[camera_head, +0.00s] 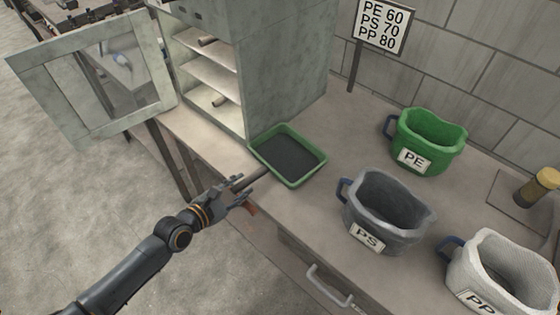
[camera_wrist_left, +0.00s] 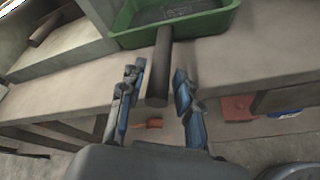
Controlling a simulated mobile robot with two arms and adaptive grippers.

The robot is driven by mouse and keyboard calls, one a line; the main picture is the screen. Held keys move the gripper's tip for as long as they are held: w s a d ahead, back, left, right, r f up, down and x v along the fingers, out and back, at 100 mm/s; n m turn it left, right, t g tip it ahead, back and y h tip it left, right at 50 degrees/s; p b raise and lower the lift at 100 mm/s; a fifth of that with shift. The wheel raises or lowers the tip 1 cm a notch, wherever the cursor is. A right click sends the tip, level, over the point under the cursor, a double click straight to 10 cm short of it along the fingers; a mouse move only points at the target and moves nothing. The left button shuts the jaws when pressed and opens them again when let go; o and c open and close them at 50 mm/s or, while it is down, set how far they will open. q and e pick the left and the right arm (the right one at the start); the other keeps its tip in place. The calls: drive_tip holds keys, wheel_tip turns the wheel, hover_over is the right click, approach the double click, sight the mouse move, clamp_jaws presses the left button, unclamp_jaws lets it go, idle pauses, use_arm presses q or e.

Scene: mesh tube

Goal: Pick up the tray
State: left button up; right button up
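The tray (camera_head: 321,165) is green with a dark inside and lies on the counter beside the open cabinet. A dark rod-like handle (camera_wrist_left: 160,67) sticks out from it over the counter's front edge; the tray's green wall (camera_wrist_left: 204,24) shows at the top of the left wrist view. My left gripper (camera_head: 247,187) is at the handle's outer end. In the left wrist view the gripper (camera_wrist_left: 157,82) is open, with one finger on each side of the handle and gaps between. My right gripper is in neither view.
A grey cabinet (camera_head: 285,65) with shelves stands behind the tray, its door (camera_head: 95,80) swung open leftward. Green PE (camera_head: 440,150), grey PS (camera_head: 385,225) and white PP (camera_head: 490,280) buckets stand to the right. A sign (camera_head: 381,25) stands behind. A drawer handle (camera_head: 328,290) juts out below.

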use_arm(q)
clamp_jaws()
drive_tip(key=shift+r, duration=0.1)
